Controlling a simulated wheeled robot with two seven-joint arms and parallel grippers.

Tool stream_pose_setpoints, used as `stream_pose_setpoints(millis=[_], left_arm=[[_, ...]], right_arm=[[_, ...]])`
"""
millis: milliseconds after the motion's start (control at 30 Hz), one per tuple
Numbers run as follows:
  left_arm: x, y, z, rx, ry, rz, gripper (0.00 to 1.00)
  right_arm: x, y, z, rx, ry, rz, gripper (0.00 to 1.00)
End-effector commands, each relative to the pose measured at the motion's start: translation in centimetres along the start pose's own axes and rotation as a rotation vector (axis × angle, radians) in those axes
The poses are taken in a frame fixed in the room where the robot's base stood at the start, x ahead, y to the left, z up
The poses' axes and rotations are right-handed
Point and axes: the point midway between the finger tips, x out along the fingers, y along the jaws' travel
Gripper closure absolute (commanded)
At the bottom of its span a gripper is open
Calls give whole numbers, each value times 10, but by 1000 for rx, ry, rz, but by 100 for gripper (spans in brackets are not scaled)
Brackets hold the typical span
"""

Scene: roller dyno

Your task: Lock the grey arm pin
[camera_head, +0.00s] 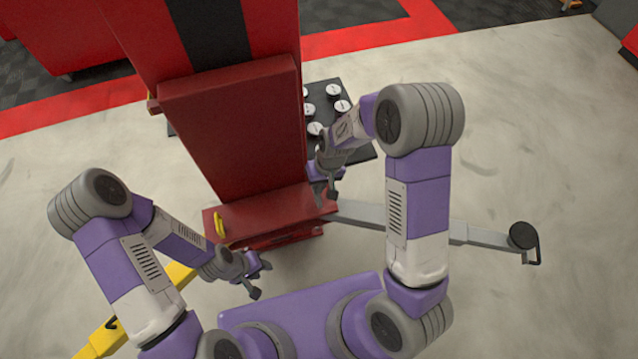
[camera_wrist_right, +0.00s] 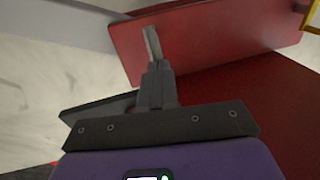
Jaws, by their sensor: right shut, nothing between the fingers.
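The grey arm (camera_head: 365,214) extends right from the red lift base (camera_head: 265,215) and ends at a round dark pad (camera_head: 523,235). It also shows at the top left of the wrist view (camera_wrist_right: 65,22). My right gripper (camera_head: 326,195) is shut and empty, above the base's right end by the grey arm's root. In the wrist view its fingers (camera_wrist_right: 151,42) overlap the red base plate (camera_wrist_right: 220,38); I cannot tell whether they touch it. The grey arm's pin cannot be made out. My left gripper (camera_head: 259,277) is open and empty, in front of the base.
A red column (camera_head: 230,130) rises behind the base. A yellow piece (camera_head: 220,225) stands at the base's left end, and a yellow arm (camera_head: 105,337) extends lower left. A black tray with white round pieces (camera_head: 332,89) lies behind right.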

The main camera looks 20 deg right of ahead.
Motion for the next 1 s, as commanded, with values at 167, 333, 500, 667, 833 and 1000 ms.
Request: stream_pose_setpoints(millis=[167, 333, 500, 667, 833, 1000], left_arm=[[16, -6, -1, 0, 0, 0, 62], [14, -5, 0, 0, 0, 0, 62], [14, -5, -1, 0, 0, 0, 62], [6, -2, 0, 0, 0, 0, 62], [-14, 5, 1, 0, 0, 0, 62], [-23, 9, 1, 0, 0, 0, 62]], right_arm=[[22, 5, 1, 1, -3, 0, 100], [22, 4, 2, 1, -4, 1, 100], [22, 5, 3, 1, -6, 1, 100], [12, 4, 3, 0, -6, 1, 100], [-17, 2, 1, -3, 0, 0, 100], [-54, 1, 0, -3, 8, -2, 100]])
